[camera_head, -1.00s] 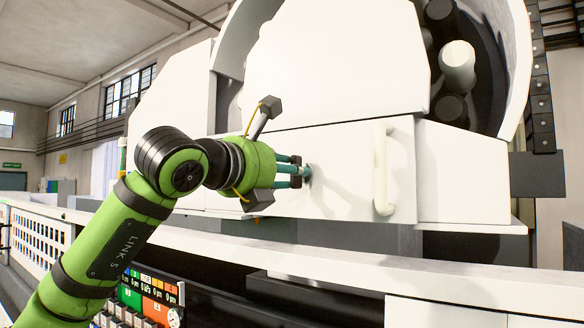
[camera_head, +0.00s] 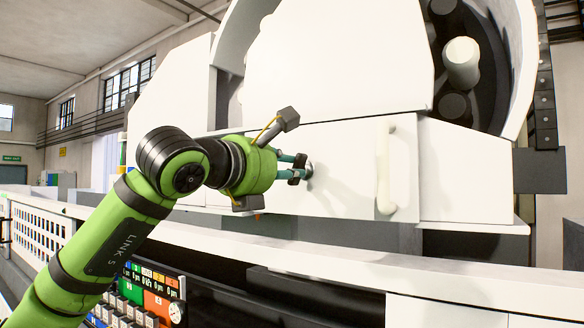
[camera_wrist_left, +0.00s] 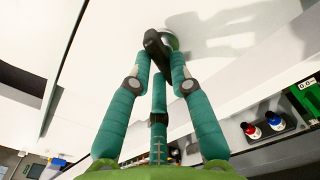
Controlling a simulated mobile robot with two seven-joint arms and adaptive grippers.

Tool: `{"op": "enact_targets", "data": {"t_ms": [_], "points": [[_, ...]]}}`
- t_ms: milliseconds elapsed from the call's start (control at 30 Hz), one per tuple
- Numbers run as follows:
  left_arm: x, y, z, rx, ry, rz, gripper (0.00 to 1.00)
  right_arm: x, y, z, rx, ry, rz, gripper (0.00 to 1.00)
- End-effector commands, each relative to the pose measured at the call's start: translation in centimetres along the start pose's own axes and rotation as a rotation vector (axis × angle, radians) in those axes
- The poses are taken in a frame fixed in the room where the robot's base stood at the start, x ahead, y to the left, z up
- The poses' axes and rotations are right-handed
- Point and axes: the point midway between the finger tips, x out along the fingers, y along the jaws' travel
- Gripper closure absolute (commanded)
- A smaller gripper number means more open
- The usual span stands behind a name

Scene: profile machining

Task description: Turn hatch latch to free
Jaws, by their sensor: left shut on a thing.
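The hatch (camera_head: 345,160) is a white panel on the machine front with a vertical white handle (camera_head: 384,168) near its right side. The latch is a small dark knob on a round metal base near the hatch's left part; in the left wrist view the latch (camera_wrist_left: 156,48) stands between the fingertips. My left gripper (camera_head: 298,170) reaches it from the left with teal fingers shut on it. The fingers partly cover the latch in the head view. In the left wrist view my left gripper (camera_wrist_left: 160,62) has its fingers on both sides of the latch. My right gripper is not in view.
A white ledge (camera_head: 330,258) runs below the hatch. A control panel (camera_head: 150,290) with coloured buttons and displays is below my left arm. Large rollers (camera_head: 460,62) show at the upper right.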

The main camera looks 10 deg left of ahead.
Motion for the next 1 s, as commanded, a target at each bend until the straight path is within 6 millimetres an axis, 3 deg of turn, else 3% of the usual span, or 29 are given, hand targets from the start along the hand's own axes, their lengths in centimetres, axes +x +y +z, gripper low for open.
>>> {"op": "enact_targets", "data": {"t_ms": [333, 633, 1000], "points": [[-0.1, -0.1, 0.4, 0.041, -0.010, -0.003, 1.00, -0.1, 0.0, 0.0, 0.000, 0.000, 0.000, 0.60], [-0.1, -0.1, 0.7, 0.390, -0.011, -0.001, 1.00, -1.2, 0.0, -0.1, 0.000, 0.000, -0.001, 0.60], [-0.2, -0.1, 0.8, 0.448, -0.014, -0.001, 1.00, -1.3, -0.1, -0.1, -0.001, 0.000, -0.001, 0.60]]}}
